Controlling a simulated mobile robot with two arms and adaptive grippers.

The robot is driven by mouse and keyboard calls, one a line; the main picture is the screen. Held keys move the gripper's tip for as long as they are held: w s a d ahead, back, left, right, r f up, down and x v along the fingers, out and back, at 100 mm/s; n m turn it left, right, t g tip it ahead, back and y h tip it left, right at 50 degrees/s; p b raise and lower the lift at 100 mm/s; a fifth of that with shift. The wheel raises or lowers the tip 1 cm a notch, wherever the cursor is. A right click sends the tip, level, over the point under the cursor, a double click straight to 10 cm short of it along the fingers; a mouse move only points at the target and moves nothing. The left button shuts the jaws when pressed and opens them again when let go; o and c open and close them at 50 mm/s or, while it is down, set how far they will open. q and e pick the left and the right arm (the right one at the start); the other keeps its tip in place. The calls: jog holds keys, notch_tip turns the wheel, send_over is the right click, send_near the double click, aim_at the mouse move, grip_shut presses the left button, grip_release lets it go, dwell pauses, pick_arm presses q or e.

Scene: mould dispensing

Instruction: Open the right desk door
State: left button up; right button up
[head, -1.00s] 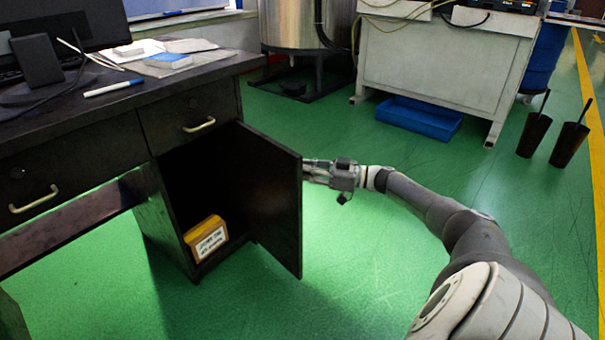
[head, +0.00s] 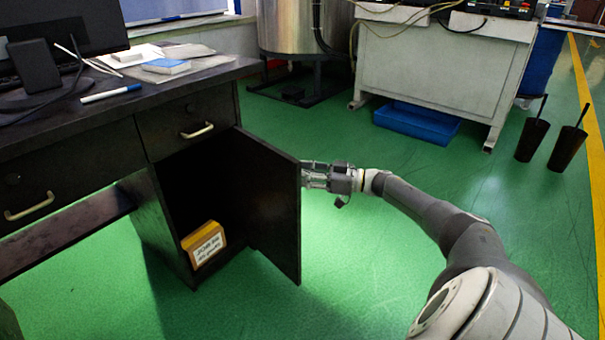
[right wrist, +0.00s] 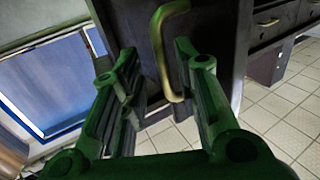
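The dark right desk door (head: 272,205) stands swung out from the desk's right cabinet, so the inside shows in the head view. My right gripper (head: 310,175) is at the outer side of the door, near its free edge. In the right wrist view, the brass door handle (right wrist: 158,40) lies between the spread fingers of my right gripper (right wrist: 155,65), nearer the right finger. The fingers are apart, and I see no firm grip. The handle is hidden behind the door in the head view. My left gripper is not in view.
A yellow box with a white label (head: 204,243) sits inside the cabinet. A closed drawer (head: 188,122) is above it. A blue bin (head: 417,122) lies under a white bench, and two dark bins stand at the right. Green floor around the door is clear.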

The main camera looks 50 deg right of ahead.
jog(key=shift+s+f, duration=0.1)
jog(key=v, duration=1.1)
jog(key=shift+s+d, duration=0.25)
jog(key=shift+s, duration=0.1)
